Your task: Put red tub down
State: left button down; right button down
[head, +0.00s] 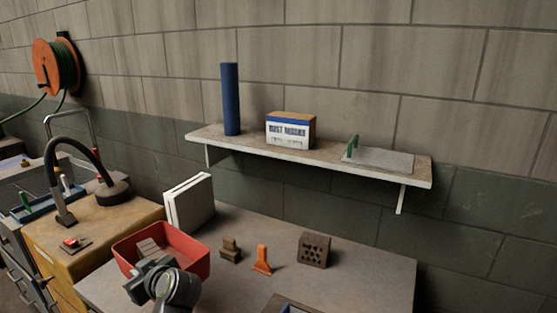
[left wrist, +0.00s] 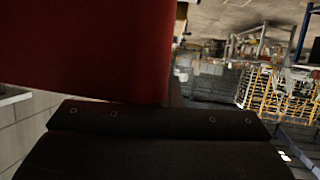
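The red tub (head: 192,262) is at the left end of the workbench in the head view, with pale blocks (head: 150,248) inside. My left gripper (head: 150,272) is at its near wall and appears shut on it. In the left wrist view, the tub's red wall (left wrist: 95,50) fills the upper left, right against the dark gripper part. The tub's underside is hidden, so I cannot tell whether it touches the bench. My right gripper is not in view.
On the workbench (head: 350,285) stand a hollow brick (head: 314,250), an orange tool (head: 262,259), small brown blocks (head: 231,249) and a white panel (head: 189,203). A wooden cabinet (head: 110,232) with a lamp adjoins at left. A shelf (head: 215,138) hangs above.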

pick_arm(q)
jog(key=s+d+r+m+t+h, duration=0.2)
jog(key=d+r+m+t+h, duration=0.1)
jog(key=d+r+m+h, duration=0.2)
jog(key=s+d+r+m+t+h, duration=0.3)
jog(key=d+r+m+h, duration=0.3)
jog(key=d+r, duration=0.3)
jog(key=d, duration=0.3)
jog(key=shift+s+d+m+t, duration=0.2)
jog(key=shift+m+t, duration=0.1)
jog(key=shift+m, duration=0.1)
jog(key=shift+r, duration=0.1)
